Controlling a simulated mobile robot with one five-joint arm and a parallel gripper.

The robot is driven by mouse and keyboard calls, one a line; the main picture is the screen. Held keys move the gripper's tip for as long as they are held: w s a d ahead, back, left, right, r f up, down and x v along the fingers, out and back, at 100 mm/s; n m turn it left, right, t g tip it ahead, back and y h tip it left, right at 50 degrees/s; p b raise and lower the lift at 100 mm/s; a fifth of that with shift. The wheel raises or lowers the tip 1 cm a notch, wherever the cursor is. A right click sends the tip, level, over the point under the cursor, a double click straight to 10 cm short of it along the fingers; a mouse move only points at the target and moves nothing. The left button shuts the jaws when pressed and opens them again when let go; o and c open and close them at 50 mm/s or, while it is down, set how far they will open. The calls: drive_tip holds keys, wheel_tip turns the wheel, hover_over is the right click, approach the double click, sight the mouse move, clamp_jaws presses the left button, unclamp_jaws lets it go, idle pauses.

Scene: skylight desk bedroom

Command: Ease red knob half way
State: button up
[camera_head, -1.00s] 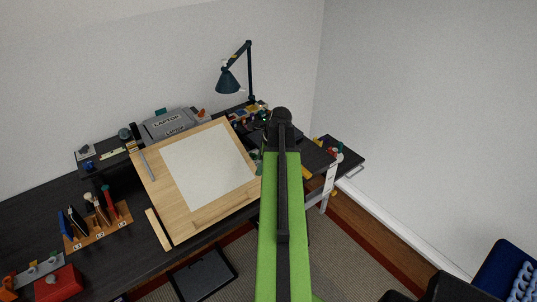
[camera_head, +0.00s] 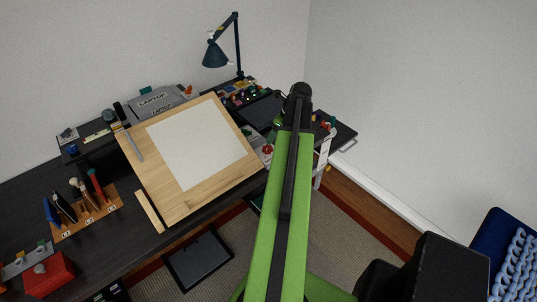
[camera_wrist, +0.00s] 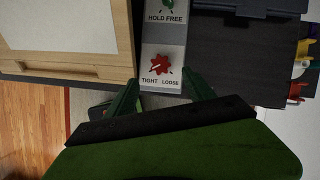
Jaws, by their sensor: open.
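The red knob (camera_wrist: 160,64) is a lobed knob on a light grey panel (camera_wrist: 148,84), with a pale pointer line. The words TIGHT and LOOSE are printed below it. In the head view the red knob (camera_head: 267,149) shows small, just left of my green arm. My gripper (camera_wrist: 160,82) is open in the wrist view, its two dark green fingers apart below the knob on either side. A green knob (camera_wrist: 166,22) labelled HOLD FREE sits above the red one on the same panel.
A wooden drawing board (camera_head: 142,173) with white paper lies left of the panel. A dark surface (camera_wrist: 222,60) is to the right. A desk lamp (camera_head: 214,55), a tool rack (camera_head: 87,218) and a red box (camera_head: 50,277) stand elsewhere on the desk. A dark chair is at lower right.

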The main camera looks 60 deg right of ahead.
sight(267, 148)
drive_tip(key=b+x, duration=0.7)
drive_tip(key=x, duration=0.2)
drive_tip(key=shift+f, duration=0.3)
drive_tip(key=shift+r, duration=0.1)
drive_tip(key=shift+c, duration=0.2)
clamp_jaws()
drive_tip(key=shift+d+n, duration=0.1)
drive_tip(key=shift+n, duration=0.3)
drive_tip(key=n+y, duration=0.1)
drive_tip(key=n, duration=0.1)
drive_tip(key=n+y, duration=0.1)
drive_tip(key=n, duration=0.2)
drive_tip(key=shift+w+d+n+g, duration=0.1)
drive_tip(key=shift+d+n+g, duration=0.05)
drive_tip(key=shift+n+g, duration=0.15)
drive_tip(key=n+y, duration=0.1)
drive_tip(key=n, duration=0.1)
drive_tip(key=n+g, duration=0.1)
drive_tip(key=n, duration=0.2)
drive_tip(key=shift+n+g+y, duration=0.3)
drive_tip(key=shift+y, duration=0.1)
